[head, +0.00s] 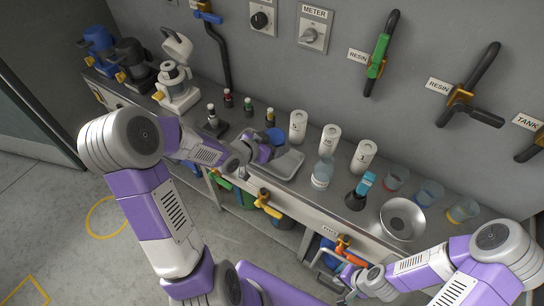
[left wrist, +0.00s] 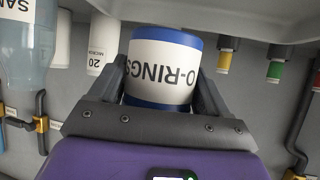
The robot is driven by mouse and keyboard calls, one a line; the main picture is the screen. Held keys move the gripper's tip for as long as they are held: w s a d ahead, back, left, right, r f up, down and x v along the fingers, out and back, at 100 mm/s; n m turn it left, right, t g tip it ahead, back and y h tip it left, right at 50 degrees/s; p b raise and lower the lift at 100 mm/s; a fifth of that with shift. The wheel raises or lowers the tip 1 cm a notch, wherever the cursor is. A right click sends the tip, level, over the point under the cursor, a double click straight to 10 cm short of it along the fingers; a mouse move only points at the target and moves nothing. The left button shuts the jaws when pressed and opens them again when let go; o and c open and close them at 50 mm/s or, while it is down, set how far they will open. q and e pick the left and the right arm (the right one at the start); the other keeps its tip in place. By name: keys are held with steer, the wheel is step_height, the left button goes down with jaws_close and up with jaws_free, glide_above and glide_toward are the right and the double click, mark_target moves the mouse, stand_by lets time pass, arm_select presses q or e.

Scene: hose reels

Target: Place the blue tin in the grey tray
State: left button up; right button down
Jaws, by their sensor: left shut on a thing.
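The blue tin (left wrist: 165,62), with a white O-RINGS label, sits between the fingers of my left gripper (left wrist: 160,92) in the left wrist view. The left gripper (head: 264,150) is shut on it. In the head view the tin's blue side (head: 276,136) shows only partly beside the gripper. The grey tray (head: 290,170) lies on the bench just right of and below the gripper; part of it is hidden by the gripper. Whether the tin touches the tray cannot be told. My right gripper (head: 347,280) is low in front of the bench; its fingers are too small to read.
White canisters (head: 330,140) and a clear bottle (head: 322,173) stand right of the tray. Small bottles (head: 248,104) stand behind and left. A steel bowl (head: 402,219) and several coloured cups (head: 428,192) are further right. Valve handles (head: 267,204) stick out below the bench front.

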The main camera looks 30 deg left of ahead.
arm_select(q)
steer(key=shift+f+b, duration=0.95)
steer(key=shift+f, duration=1.6)
steer(key=shift+f, duration=0.1)
steer(key=shift+f, duration=0.15)
steer(key=o, duration=1.1)
steer(key=shift+c, duration=0.2)
steer(key=shift+r, duration=0.2)
